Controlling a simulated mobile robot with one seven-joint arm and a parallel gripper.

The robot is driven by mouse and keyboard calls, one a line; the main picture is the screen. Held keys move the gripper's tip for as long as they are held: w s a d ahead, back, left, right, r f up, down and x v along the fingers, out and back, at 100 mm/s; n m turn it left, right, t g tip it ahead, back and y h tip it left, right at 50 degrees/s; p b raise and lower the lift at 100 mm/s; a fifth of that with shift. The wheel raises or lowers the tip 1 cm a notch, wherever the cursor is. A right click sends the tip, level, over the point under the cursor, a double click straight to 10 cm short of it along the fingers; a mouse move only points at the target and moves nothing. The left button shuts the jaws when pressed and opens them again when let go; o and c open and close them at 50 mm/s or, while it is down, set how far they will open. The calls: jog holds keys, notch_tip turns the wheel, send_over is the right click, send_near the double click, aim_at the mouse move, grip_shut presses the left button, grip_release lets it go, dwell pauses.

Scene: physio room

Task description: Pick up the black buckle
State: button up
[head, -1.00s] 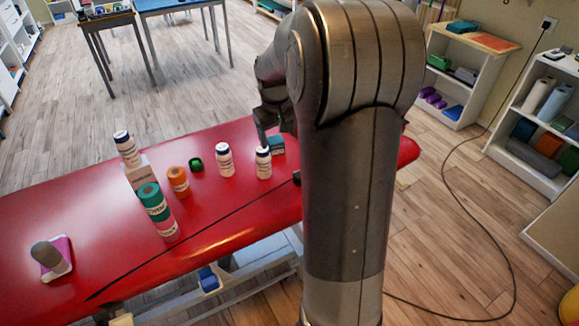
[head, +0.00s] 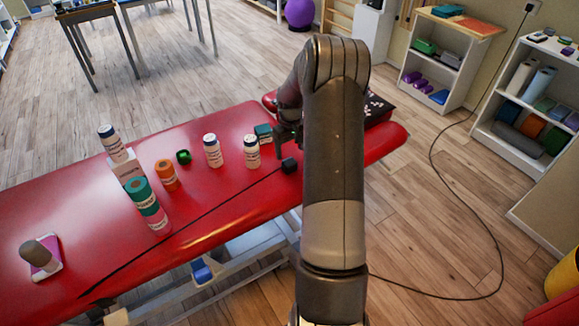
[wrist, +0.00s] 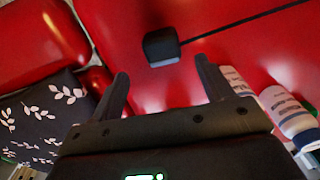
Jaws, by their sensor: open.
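The black buckle (head: 289,165) lies on the red treatment table (head: 225,205) at the end of a thin black strap (head: 195,223). In the wrist view the buckle (wrist: 161,46) is a small dark block just beyond my fingertips, roughly centred between them, with the strap running off to the upper right. My gripper (wrist: 161,72) is open, with nothing between its fingers. In the head view my gripper (head: 286,146) is partly hidden by my arm, close to the buckle and behind it. I cannot tell its exact height.
A white bottle (head: 252,151) and a teal box (head: 263,133) stand close left of my gripper. Another bottle (head: 212,150), a green item (head: 183,157) and an orange roll (head: 166,175) stand farther left. A black leaf-patterned cloth (wrist: 50,120) lies on the wrist view's left.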

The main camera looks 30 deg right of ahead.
aim_at(290, 161)
jog(key=f, duration=0.7)
jog(key=shift+s+a, duration=0.15)
jog(key=shift+a, duration=0.05)
jog(key=shift+c, duration=0.4)
jog(key=c, duration=1)
